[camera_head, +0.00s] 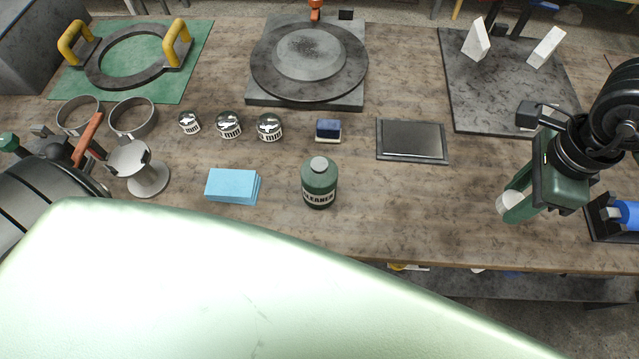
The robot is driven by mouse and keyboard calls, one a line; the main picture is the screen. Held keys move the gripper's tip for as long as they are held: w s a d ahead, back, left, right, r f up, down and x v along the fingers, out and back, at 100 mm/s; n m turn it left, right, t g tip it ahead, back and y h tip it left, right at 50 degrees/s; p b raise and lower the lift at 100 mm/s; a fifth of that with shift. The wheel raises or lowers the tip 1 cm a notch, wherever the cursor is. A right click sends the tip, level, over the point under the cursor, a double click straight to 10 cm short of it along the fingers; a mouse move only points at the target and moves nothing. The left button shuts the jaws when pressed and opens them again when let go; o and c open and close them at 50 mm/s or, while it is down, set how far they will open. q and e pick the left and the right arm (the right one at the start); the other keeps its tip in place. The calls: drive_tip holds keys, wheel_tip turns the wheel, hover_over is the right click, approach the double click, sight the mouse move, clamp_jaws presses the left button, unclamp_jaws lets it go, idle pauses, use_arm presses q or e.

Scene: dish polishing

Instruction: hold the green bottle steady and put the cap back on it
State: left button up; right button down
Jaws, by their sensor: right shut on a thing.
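The green bottle (319,185), labelled as cleaner, stands upright on the bench near the middle. Its top is a small pale grey round; I cannot tell if that is a bare neck. My right gripper (516,206) is at the right, well apart from the bottle and pointing down-left. It is shut on a small white piece (507,204) that looks like the cap, mostly seen at the green fingertips.
A blue sponge stack (232,187) lies left of the bottle. A navy block (328,130) and a dark flat plate (412,140) lie behind it. A round turntable (309,60) is at the back. Bench between bottle and right gripper is clear.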

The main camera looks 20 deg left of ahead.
drive_tip(key=n, duration=0.3)
drive_tip(key=s+n, duration=0.1)
drive_tip(key=n, duration=0.1)
drive_tip(key=shift+d+f, duration=0.35)
drive_tip(key=shift+f, duration=0.05)
drive_tip(key=n, duration=0.3)
drive_tip(key=shift+s+d+f, duration=0.15)
drive_tip(key=shift+s+f, duration=0.05)
drive_tip(key=shift+s, duration=0.15)
drive_tip(key=n, duration=0.2)
drive_tip(key=s+n, duration=0.1)
drive_tip(key=n, duration=0.2)
drive_tip(key=f+n, duration=0.1)
drive_tip(key=n, duration=0.2)
drive_tip(key=shift+s+d+b, duration=0.35)
drive_tip(key=shift+s+d, duration=0.05)
